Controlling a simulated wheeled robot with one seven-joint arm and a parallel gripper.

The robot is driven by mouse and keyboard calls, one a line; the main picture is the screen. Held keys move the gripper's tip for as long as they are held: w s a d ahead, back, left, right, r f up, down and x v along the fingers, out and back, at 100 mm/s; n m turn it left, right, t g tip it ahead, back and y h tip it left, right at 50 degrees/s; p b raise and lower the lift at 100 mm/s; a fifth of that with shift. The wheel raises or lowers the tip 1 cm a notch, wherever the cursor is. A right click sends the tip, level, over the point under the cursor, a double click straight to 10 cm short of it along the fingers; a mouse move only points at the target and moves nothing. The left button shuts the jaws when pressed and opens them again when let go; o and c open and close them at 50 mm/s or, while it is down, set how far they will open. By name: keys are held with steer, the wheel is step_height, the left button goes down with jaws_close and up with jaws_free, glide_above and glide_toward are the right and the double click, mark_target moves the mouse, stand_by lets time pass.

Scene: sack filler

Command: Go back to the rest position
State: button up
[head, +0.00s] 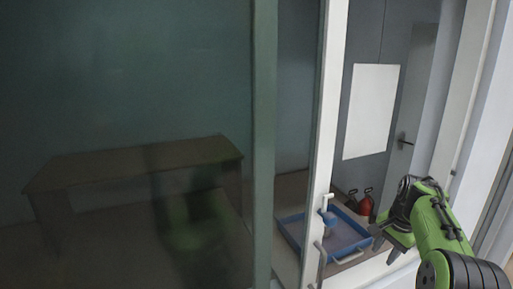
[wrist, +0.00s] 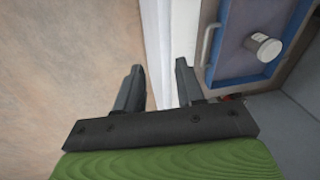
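My green arm reaches in from the lower right of the head view. My gripper (head: 385,246) points down to the left, beside the right end of a blue tray. In the wrist view my gripper (wrist: 158,72) has its two dark fingers apart with nothing held between them. A white frame edge (wrist: 158,40) shows past the gap between the fingers. I cannot tell how far it is from the fingertips.
Red items (head: 365,205) stand behind the tray. Dark glass (head: 130,70) fills the left, with a table (head: 140,165) visible in it.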

steer(key=s+a+r+n+t+h+b, duration=0.15)
steer(key=s+a+r+n, duration=0.55)
steer(key=s+a, duration=0.7)
steer(key=s+a+f+n+t, duration=0.1)
steer(key=s+a+f+n, duration=0.1)
steer(key=s, duration=0.7)
steer(key=s+a+f+n+t+y+b, duration=0.1)
steer(key=s+a+f+n, duration=0.1)
steer(key=s, duration=0.8)
steer(key=shift+a+f+n, duration=0.4)
steer(key=shift+f+n, duration=0.1)
steer(key=shift+f, duration=0.4)
steer(key=shift+s, duration=0.15)
